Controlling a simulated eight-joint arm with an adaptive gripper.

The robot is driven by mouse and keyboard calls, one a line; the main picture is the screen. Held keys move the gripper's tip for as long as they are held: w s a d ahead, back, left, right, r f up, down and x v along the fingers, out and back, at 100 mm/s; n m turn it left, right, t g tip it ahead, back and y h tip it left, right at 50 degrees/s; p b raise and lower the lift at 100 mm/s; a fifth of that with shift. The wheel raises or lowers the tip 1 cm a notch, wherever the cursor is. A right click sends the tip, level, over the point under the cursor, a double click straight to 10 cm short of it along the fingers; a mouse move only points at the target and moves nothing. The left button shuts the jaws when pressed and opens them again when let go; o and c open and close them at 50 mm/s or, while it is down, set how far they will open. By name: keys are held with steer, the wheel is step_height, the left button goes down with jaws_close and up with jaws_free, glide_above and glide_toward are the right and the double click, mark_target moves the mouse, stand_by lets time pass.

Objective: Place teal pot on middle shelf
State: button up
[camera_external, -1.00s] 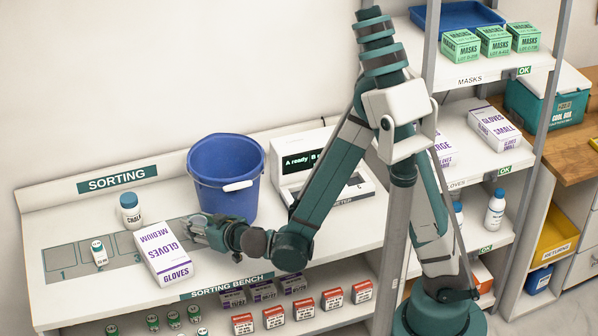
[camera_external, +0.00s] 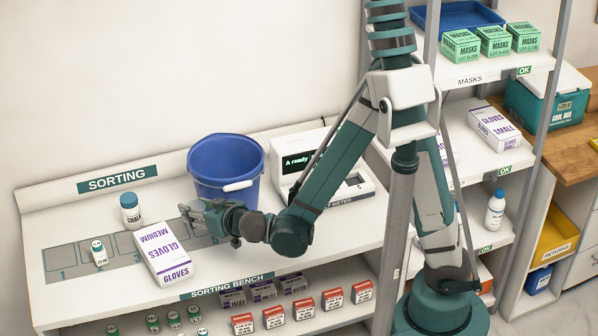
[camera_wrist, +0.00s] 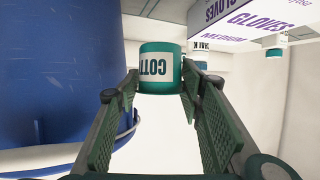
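The teal pot (camera_wrist: 160,72) shows in the wrist view, with a white label whose letters "COTT" appear upside down. It lies straight ahead, around the tips of my gripper's two fingers (camera_wrist: 159,72). The fingers are spread, one on each side of it, and I cannot tell whether they touch it. In the external view my gripper (camera_external: 194,218) is low over the sorting bench (camera_external: 110,284), right of the gloves box; I cannot make out the pot there. The middle shelf (camera_external: 462,140) of the rack at right holds glove boxes.
A blue bucket (camera_external: 225,170) stands close beside my gripper, also large at left in the wrist view (camera_wrist: 60,75). A medium gloves box (camera_external: 163,254), a chalk bottle (camera_external: 131,211) and a small bottle (camera_external: 99,252) stand on the left. A meter (camera_external: 325,170) stands behind my arm.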

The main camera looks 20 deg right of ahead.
steer(key=shift+s+a, duration=0.2)
steer(key=shift+s, duration=0.05)
